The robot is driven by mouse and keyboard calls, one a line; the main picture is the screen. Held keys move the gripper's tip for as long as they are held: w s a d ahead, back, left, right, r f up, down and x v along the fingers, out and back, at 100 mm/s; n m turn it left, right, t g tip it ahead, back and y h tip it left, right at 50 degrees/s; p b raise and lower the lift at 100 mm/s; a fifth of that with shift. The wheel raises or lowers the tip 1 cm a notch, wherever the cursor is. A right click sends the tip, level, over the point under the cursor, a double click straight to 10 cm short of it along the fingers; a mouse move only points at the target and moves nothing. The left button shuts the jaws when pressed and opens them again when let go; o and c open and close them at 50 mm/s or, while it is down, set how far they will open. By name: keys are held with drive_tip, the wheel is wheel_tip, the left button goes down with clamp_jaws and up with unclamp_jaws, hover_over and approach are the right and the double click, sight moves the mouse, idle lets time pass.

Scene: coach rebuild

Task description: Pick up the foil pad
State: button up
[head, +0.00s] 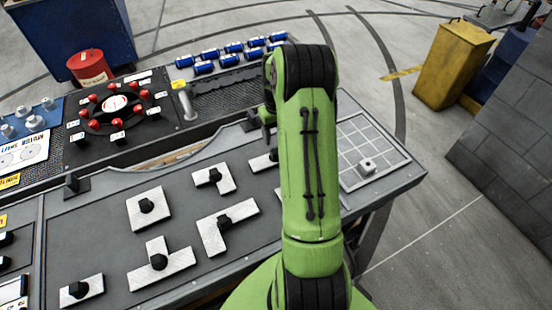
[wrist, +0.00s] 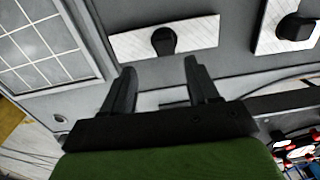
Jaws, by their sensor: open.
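Several pale, silvery foil pads, each with a black knob, lie flat on the grey bench top. I cannot tell which single one the task means. In the wrist view, a straight pad (wrist: 195,33) lies just beyond my gripper (wrist: 160,66), its knob (wrist: 163,41) roughly in line with the gap between the fingers. My gripper is open and empty, apart from the pad. In the head view, a straight pad (head: 258,165) is partly hidden by my arm. A square pad (head: 142,218), an L-shaped pad (head: 214,241) and a T-shaped pad (head: 178,264) lie left of it.
A tray with a square grid (head: 352,140) sits at the bench's right end, a small pale block with a knob (head: 366,167) on it. Blue cylinders (head: 230,60), a red-knobbed ring (head: 90,120) and a post (head: 186,105) stand behind. A yellow bin (head: 450,65) is on the floor.

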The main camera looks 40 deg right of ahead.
sight(275, 151)
drive_tip(key=shift+a+f, duration=0.2)
drive_tip(key=shift+f, duration=0.35)
drive_tip(key=f, duration=0.4)
drive_tip(key=shift+s+a+f, duration=0.15)
drive_tip(key=shift+a, duration=0.15)
drive_tip(key=shift+f, duration=0.45)
drive_tip(key=shift+r, duration=0.1)
clamp_jaws()
